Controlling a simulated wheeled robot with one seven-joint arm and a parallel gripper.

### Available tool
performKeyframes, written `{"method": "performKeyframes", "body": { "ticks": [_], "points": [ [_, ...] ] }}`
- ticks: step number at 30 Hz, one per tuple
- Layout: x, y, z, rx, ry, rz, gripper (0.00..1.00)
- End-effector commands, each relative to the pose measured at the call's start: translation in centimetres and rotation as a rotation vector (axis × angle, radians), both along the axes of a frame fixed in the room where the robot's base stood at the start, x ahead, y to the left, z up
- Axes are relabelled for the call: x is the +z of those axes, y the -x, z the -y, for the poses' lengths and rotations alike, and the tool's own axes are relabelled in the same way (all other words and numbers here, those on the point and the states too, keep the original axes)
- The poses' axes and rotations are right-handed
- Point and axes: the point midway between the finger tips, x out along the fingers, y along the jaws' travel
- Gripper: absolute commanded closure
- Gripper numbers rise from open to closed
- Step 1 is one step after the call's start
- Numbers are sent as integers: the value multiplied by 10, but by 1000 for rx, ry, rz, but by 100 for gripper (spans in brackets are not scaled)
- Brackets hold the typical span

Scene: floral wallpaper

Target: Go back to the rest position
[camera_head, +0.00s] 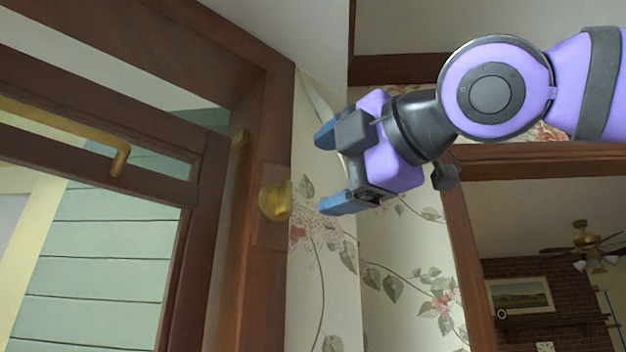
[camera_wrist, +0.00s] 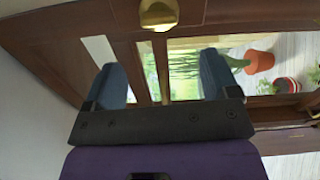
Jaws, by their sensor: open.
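My gripper (camera_head: 322,172) is raised in front of the floral wall in the head view, with its two blue fingers spread apart and pointing left. It is empty. The wrist view shows the same open gripper (camera_wrist: 158,82) with a gap between the fingers. A brass door fitting (camera_head: 275,201) on the brown door frame is just left of the fingertips in the head view, apart from them. In the wrist view a brass fitting (camera_wrist: 158,14) appears at the top, beyond the fingers.
A brown wooden door (camera_head: 190,240) with glass panes and a brass bar (camera_head: 70,130) fills the left. Floral wallpaper (camera_head: 400,270) lies behind my arm. A doorway at right shows a ceiling fan (camera_head: 583,242). Potted plants (camera_wrist: 259,61) show through the glass.

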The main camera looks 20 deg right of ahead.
Motion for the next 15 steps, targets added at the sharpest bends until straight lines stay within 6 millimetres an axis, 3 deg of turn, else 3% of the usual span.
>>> {"method": "performKeyframes", "body": {
  "ticks": [15],
  "points": [
    [0,8,4,1,0,-1,19]
  ]
}}
